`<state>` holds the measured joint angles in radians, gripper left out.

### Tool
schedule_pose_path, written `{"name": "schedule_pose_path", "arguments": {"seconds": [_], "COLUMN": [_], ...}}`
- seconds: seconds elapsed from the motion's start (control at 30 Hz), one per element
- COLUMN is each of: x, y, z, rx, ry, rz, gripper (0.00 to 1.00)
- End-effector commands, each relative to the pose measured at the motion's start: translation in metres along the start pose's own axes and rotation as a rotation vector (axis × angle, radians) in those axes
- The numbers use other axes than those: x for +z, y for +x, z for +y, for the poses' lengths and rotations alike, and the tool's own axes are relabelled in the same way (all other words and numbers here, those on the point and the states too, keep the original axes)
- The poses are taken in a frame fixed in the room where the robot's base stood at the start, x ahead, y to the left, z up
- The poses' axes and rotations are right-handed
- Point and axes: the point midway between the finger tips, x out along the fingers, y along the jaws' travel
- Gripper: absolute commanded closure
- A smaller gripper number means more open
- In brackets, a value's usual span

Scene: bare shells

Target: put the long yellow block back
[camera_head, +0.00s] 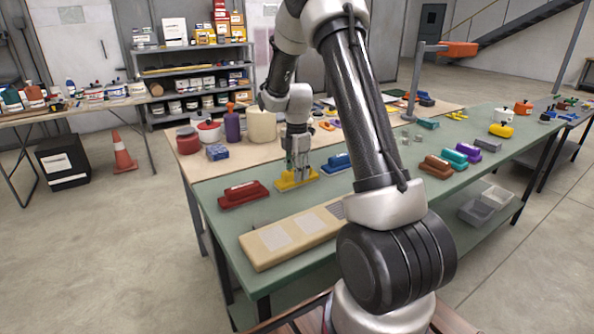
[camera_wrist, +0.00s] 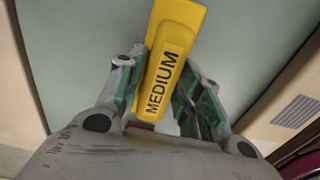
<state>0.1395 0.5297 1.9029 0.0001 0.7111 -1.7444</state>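A yellow block (camera_head: 297,180) lies at the left part of the green table, under my gripper (camera_head: 297,166). In the wrist view the same yellow block (camera_wrist: 172,62) carries the label MEDIUM and slants a little between the fingers. My gripper (camera_wrist: 166,88) has one finger on each side of the block, close to its sides. Whether both pads press on it cannot be told. The block's underside is hidden, and no gap to the table is clear.
A red block (camera_head: 243,194) stands to the left and a blue one (camera_head: 337,162) to the right. A long beige board (camera_head: 290,238) lies in front. Brown (camera_head: 436,166), teal (camera_head: 454,156) and purple (camera_head: 468,150) blocks sit further right. My arm hides the table's middle.

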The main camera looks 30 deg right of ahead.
Motion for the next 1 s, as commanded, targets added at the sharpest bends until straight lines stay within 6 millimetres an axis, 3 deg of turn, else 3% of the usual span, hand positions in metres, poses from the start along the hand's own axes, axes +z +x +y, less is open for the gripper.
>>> {"name": "schedule_pose_path", "arguments": {"seconds": [0.33, 0.47, 0.8, 1.0], "x": [0.0, 0.0, 0.0, 0.0], "y": [-0.001, -0.011, -0.084, -0.115], "z": [0.0, 0.001, 0.001, 0.001], "rx": [0.001, 0.003, 0.004, 0.003], "ry": [0.0, 0.0, 0.0, 0.0], "rz": [0.0, -0.001, -0.001, 0.0], "gripper": [0.5, 0.5, 0.5, 0.5]}}
